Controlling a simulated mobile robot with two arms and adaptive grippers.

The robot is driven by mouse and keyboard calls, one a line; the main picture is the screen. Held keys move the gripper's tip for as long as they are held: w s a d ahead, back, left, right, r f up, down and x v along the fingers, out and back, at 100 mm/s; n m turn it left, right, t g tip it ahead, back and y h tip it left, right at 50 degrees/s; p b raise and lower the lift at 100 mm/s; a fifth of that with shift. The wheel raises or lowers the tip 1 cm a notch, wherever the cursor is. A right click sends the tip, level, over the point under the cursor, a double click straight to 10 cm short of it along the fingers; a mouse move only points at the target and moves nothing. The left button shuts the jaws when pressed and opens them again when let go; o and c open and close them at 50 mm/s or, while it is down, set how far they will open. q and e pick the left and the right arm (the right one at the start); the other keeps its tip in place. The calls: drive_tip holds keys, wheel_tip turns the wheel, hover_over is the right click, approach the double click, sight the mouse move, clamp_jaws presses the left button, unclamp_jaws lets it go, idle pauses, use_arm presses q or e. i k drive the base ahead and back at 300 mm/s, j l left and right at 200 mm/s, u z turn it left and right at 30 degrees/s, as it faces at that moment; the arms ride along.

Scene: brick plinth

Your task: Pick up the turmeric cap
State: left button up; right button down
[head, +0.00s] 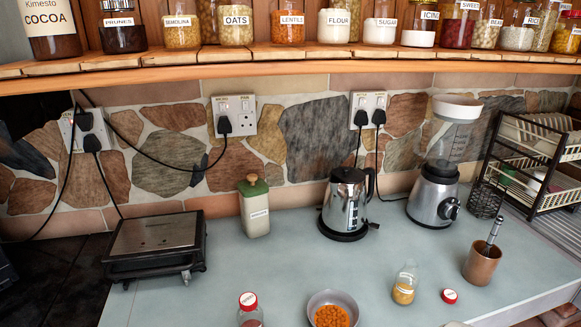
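A small red cap with a white label (449,296) lies flat on the grey-blue counter, right of an open clear jar (404,285). The jar holds yellow-orange contents at its bottom and has no cap on it. The lettering on the cap is too small to read, but it is the only loose cap I see. Another jar with a red cap on it (249,308) stands at the front edge of the picture, left of a bowl. Neither of my grippers shows in the head view.
A grey bowl of orange pieces (310,308) stands left of the open jar. A copper mortar with pestle (482,266) stands right of the cap.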

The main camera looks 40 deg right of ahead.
sight(449, 296)
drive_tip(key=z, duration=2.25)
